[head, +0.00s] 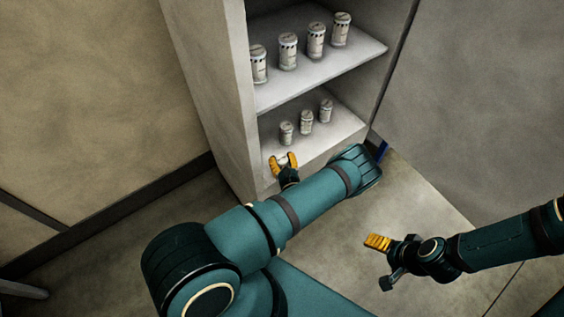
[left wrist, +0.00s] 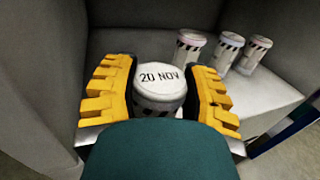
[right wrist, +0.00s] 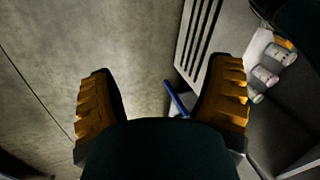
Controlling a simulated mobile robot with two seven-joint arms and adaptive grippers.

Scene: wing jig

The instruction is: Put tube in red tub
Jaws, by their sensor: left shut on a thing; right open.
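My left gripper (head: 284,161) reaches into the lower shelf (head: 336,134) of a grey cabinet. In the left wrist view its yellow fingers (left wrist: 160,100) are shut on a white cylindrical tube (left wrist: 160,88), whose lid reads "20 NOV". The tube looks upright, at the shelf's front; whether it touches the shelf I cannot tell. Its lower part is hidden by my gripper. My right gripper (right wrist: 163,105) is open and empty, over the floor right of the cabinet; it also shows in the head view (head: 378,243). No red tub shows in any view.
Several similar tubes (head: 306,121) stand behind on the lower shelf. Larger containers (head: 316,41) line the upper shelf (head: 350,60). The cabinet's side wall (head: 215,90) is close on the left. A blue object (head: 381,149) is beside the cabinet. Floor (head: 420,200) is clear between my arms.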

